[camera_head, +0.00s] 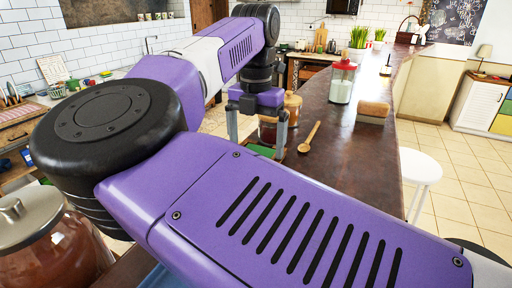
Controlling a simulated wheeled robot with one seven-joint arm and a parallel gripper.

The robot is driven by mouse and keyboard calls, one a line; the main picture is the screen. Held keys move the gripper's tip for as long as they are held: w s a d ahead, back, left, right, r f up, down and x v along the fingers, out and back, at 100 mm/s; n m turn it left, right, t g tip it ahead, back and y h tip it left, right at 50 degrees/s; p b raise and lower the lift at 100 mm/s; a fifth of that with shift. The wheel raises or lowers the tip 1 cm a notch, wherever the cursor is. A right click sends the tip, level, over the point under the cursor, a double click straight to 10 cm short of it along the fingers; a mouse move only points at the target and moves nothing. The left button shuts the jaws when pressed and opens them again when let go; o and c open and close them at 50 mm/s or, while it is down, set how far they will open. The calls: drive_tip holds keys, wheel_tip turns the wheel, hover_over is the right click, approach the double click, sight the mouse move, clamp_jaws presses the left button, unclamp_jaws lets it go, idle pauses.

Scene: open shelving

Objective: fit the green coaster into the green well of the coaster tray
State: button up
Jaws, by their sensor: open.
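My gripper (257,143) points down over the dark counter, its two grey fingers spread apart with nothing visible between them. A flat green piece (261,151) shows low between and behind the fingers, partly hidden by my purple arm. I cannot tell whether it is the green coaster or the green well of the tray. A thin brown edge (281,158) beside it looks like part of the coaster tray. Most of the tray is hidden behind my arm.
A wooden spoon (309,137) lies right of the gripper. A jar with a wooden lid (292,103) stands just behind it. A red-lidded jar (342,82) and a wooden block (373,112) stand farther right. A large jar (52,245) is at lower left. The counter (340,155) is clear in front of the block.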

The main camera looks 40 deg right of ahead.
wheel_tip(320, 180, up, 11)
drive_tip(key=b, duration=0.1)
drive_tip(key=shift+f, duration=0.2)
idle(0.5)
